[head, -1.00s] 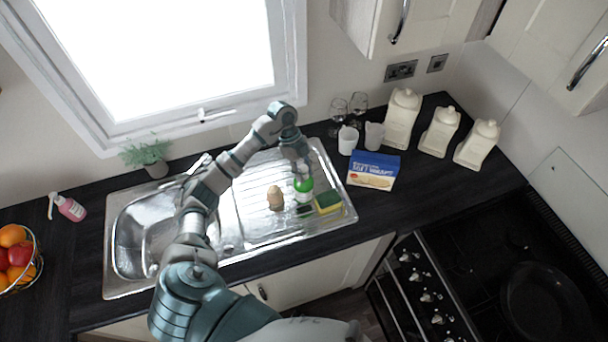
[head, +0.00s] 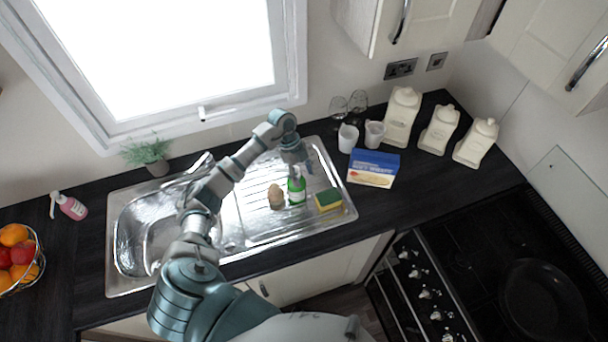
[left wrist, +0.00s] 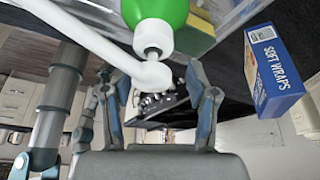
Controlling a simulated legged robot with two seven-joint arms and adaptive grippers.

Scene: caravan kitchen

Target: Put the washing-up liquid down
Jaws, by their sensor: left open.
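The washing-up liquid (head: 297,194) is a green bottle with a white top. It stands upright on the steel draining board, between a beige rounded object and a sponge. My left gripper (head: 294,157) is right above it and hides part of its top. In the left wrist view the green bottle (left wrist: 160,10) is at the top edge, its white top reaching towards the camera. The left gripper's fingers (left wrist: 155,80) are spread apart there, one on each side of the white top, with no visible grip on it. My right gripper is out of view.
The yellow-green sponge (head: 328,199) lies right of the bottle and the beige object (head: 276,196) left. The sink bowl (head: 145,235) is further left. A blue wraps box (head: 373,168), white cups (head: 348,138) and glasses stand to the right, with the hob (head: 500,285) beyond.

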